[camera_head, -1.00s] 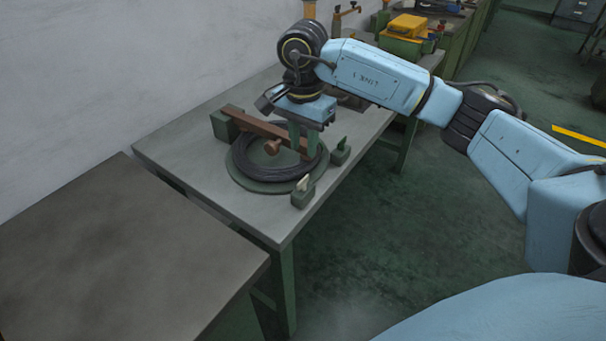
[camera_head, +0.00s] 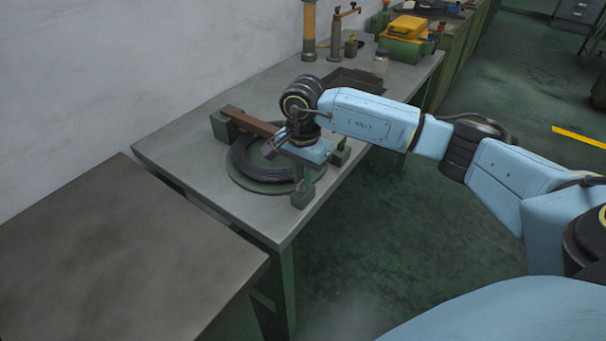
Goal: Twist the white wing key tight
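My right gripper (camera_head: 306,180) points down over the front green block (camera_head: 301,199) at the edge of the round coil stand. Its fingertips are at the top of this block, where the white wing key stood. The white key is now hidden behind the fingers, so I cannot tell whether they are open or shut on it. A second green block (camera_head: 341,157) stands behind and to the right, partly covered by the gripper. My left gripper is out of view.
A black wire coil (camera_head: 243,160) lies on a round green plate (camera_head: 240,182). A brown bar (camera_head: 250,121) runs over it from a rear green block (camera_head: 222,126). A dark tray (camera_head: 352,82), jar (camera_head: 380,63) and yellow-topped box (camera_head: 405,28) stand farther back. The near dark table (camera_head: 120,250) is bare.

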